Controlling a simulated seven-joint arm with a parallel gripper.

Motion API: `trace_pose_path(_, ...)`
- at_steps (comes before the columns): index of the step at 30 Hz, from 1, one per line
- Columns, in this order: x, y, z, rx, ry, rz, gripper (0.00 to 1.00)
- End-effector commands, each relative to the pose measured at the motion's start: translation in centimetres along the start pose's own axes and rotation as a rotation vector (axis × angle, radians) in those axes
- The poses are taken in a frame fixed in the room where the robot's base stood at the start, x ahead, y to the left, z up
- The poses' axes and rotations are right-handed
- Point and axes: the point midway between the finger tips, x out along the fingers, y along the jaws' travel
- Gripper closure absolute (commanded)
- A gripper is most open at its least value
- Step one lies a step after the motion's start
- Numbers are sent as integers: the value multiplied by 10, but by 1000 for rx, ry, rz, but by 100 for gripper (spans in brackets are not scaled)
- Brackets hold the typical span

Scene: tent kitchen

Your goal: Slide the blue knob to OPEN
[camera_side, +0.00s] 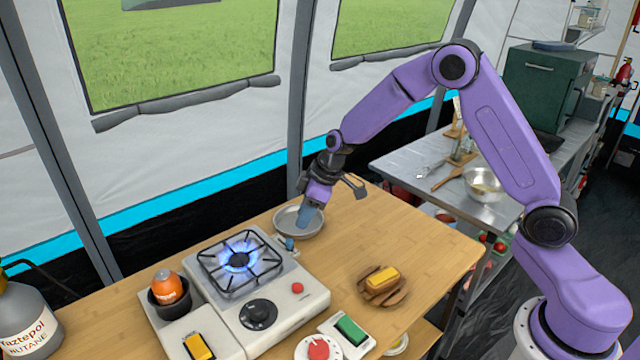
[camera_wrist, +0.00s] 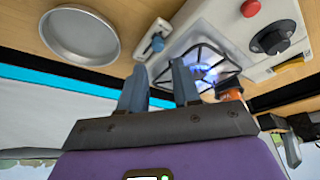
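The blue knob (camera_wrist: 157,44) sits on a small pale slider plate (camera_wrist: 161,26) beside the stove; no OPEN label is readable. In the side view the knob (camera_side: 290,243) shows small, just in front of the metal pan, with much of its plate hard to make out. My gripper (camera_side: 310,218) points down over the pan area, behind the knob. In the wrist view its two blue-grey fingers (camera_wrist: 159,78) are apart with nothing between them. The knob lies beyond the fingertips, with a visible gap in that view.
The round metal pan (camera_wrist: 80,34) lies close beside the slider. The camping stove (camera_side: 275,312) has a lit blue flame (camera_side: 240,260) under its grate, near my fingers in the wrist view.

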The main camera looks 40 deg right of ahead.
Motion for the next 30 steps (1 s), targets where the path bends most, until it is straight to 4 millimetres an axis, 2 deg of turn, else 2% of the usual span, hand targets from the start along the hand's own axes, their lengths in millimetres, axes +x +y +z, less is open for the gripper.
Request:
trace_pose_path(1, -11, 0, -1, 1, 3, 2, 68)
trace_pose_path(9, -59, 0, 0, 1, 2, 0, 68)
trace_pose_path(15, -84, 0, 0, 1, 0, -1, 68)
trace_pose_path(21, -92, 0, 1, 2, -2, -2, 68)
trace_pose_path(30, -92, -1, 1, 0, -2, -2, 68)
